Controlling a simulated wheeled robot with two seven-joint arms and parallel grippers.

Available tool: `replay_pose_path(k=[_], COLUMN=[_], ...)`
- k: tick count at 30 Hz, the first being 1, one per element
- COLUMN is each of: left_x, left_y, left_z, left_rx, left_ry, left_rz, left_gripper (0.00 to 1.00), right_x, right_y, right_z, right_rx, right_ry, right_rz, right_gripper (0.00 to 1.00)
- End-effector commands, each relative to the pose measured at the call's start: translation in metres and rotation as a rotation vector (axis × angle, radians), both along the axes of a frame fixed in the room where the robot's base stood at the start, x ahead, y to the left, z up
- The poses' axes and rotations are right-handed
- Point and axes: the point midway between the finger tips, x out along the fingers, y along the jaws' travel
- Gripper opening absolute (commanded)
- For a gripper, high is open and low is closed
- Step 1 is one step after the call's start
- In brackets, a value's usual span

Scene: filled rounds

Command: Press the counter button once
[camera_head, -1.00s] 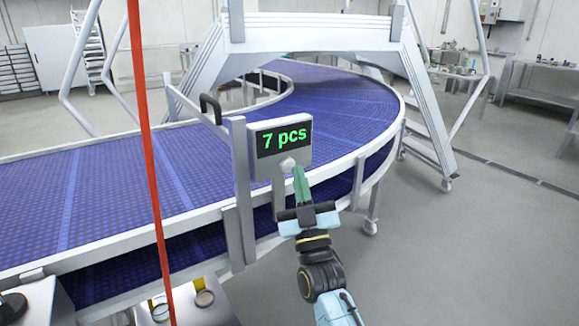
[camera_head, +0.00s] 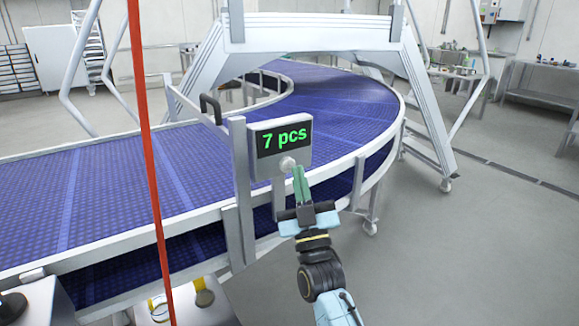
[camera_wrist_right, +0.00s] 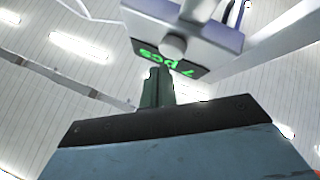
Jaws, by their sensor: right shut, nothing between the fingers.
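The counter (camera_head: 282,146) is a grey box with a dark display reading "7 pcs" in green, mounted on a post at the conveyor's edge. Its round pale button (camera_head: 287,163) sits under the display. My right gripper (camera_head: 299,168) is shut and empty, with its green fingertips just beside the button at its lower right. In the right wrist view the button (camera_wrist_right: 173,46) stands just beyond the fingertips (camera_wrist_right: 158,72); I cannot tell whether they touch. My left gripper is not in view.
A curved blue conveyor (camera_head: 110,195) with white rails runs behind the counter. A white bridge frame (camera_head: 315,30) spans it. A red strip (camera_head: 150,160) crosses the view at left. Round items (camera_head: 204,298) sit on a surface at the lower left. The floor at right is open.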

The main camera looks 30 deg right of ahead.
Motion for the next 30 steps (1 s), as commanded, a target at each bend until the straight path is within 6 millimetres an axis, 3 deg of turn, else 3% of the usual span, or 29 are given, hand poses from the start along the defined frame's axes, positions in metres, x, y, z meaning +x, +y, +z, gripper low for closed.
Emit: replay_pose_path(k=[30], left_x=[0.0], left_y=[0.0], left_z=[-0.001], left_rx=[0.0], left_ry=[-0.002], left_rz=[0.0], left_gripper=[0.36], right_x=[0.012], right_y=[0.001], right_z=[0.0], right_rx=[0.001], right_ry=[0.0], right_rz=[-0.001], right_gripper=[0.0])
